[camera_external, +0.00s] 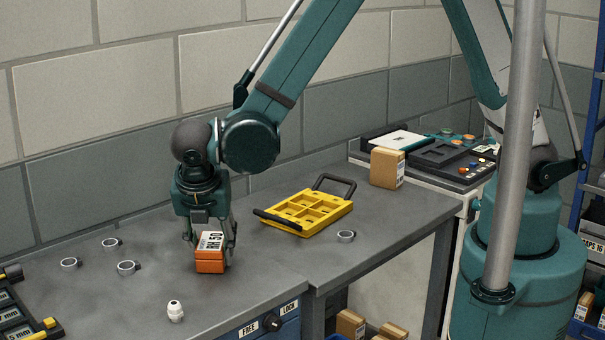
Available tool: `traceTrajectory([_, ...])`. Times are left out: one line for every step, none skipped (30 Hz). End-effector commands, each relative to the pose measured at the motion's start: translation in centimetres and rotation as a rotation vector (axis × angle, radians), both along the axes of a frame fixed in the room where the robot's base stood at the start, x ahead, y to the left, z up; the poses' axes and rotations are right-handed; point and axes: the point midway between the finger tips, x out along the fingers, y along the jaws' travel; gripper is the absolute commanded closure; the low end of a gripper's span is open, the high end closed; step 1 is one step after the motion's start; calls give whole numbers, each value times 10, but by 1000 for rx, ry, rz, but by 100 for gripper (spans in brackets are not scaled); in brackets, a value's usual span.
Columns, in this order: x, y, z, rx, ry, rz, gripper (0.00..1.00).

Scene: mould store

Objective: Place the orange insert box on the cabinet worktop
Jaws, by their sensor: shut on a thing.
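The orange insert box (210,264) has a white label with dark print on its top. It is at the grey cabinet worktop (110,292), left of the worktop's step in front edge. My gripper (211,243) points down from above and is shut on the box, with one finger on each side. The box looks upright and low over the worktop. I cannot tell whether its underside touches the surface. The cabinet front (265,325) below carries a dark knob and FREE and LOCK labels.
A yellow tray (333,209) with black handles lies right of the box. Several ring clamps (128,268) and a white fitting (175,311) lie on the worktop. A cardboard box (387,168) stands at the right. A grey pole (515,150) stands in front of my base.

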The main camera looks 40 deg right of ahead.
Motion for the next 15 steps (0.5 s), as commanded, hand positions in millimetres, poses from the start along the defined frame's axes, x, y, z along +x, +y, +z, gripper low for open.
traceTrajectory([0,0,-1,0,0,0,82])
traceTrajectory([0,0,-2,0,0,0,82])
traceTrajectory([0,0,-3,0,0,0,82])
traceTrajectory([0,0,-4,0,0,0,82])
traceTrajectory([0,0,-3,0,0,0,61])
traceTrajectory([0,0,-3,0,0,0,56])
traceTrajectory([0,0,-3,0,0,0,52])
traceTrajectory([0,0,-3,0,0,0,49])
traceTrajectory([0,0,-3,0,0,0,49])
traceTrajectory([0,0,-3,0,0,0,49])
traceTrajectory([0,0,-3,0,0,0,49])
traceTrajectory([0,0,-3,0,0,0,49])
traceTrajectory([0,0,-3,0,0,0,49])
traceTrajectory([0,0,-3,0,0,0,49])
traceTrajectory([0,0,-3,0,0,0,49])
